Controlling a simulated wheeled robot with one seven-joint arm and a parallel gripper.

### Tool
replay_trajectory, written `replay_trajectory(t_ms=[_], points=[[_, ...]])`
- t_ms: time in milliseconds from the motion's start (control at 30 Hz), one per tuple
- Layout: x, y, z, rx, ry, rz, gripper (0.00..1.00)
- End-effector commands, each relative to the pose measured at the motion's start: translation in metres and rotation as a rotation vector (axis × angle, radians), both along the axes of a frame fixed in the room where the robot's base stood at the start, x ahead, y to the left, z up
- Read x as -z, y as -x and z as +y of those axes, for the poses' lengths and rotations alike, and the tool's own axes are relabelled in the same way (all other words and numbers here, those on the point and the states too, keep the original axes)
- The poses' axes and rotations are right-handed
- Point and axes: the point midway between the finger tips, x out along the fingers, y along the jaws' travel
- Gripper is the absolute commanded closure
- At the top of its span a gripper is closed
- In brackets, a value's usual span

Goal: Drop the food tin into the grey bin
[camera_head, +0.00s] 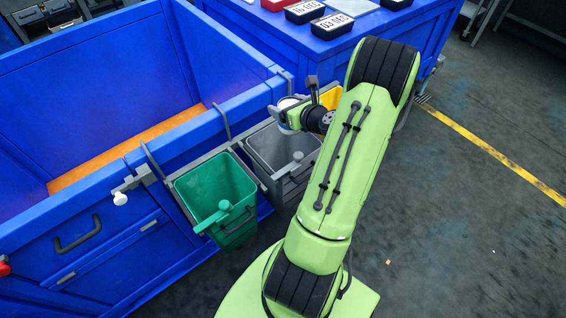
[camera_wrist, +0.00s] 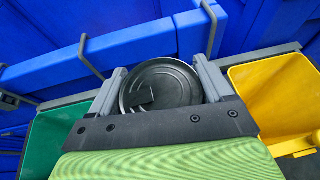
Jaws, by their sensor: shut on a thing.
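The food tin (camera_wrist: 160,90) is a round, dark metallic can seen end-on in the wrist view, with a small dark square mark on its face. My gripper (camera_wrist: 160,82) is shut on it, one finger on each side. In the head view the tin (camera_head: 288,102) shows as a small pale round shape at my gripper (camera_head: 291,113). The gripper appears above the back part of the grey bin (camera_head: 272,146), near its rear rim. The bin is open-topped and its visible inside looks empty. In the wrist view the gripper hides most of it.
A green bin (camera_head: 216,190) hangs left of the grey bin, and a yellow bin (camera_wrist: 275,92) is on the right. Behind them is a large blue crate (camera_head: 95,75) with a raised wall. A blue table (camera_head: 390,32) at the back holds black labelled trays (camera_head: 332,25).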

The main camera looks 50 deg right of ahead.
Motion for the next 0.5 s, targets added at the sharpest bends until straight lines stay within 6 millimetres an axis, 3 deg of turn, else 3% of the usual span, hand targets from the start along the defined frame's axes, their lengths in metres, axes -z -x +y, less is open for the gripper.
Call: replay_trajectory(t_ms=[333, 500], points=[[0.049, 0.0, 0.001, -0.002, 0.0, -0.001, 0.64], [0.062, -0.001, 0.001, -0.002, 0.0, -0.001, 0.64]])
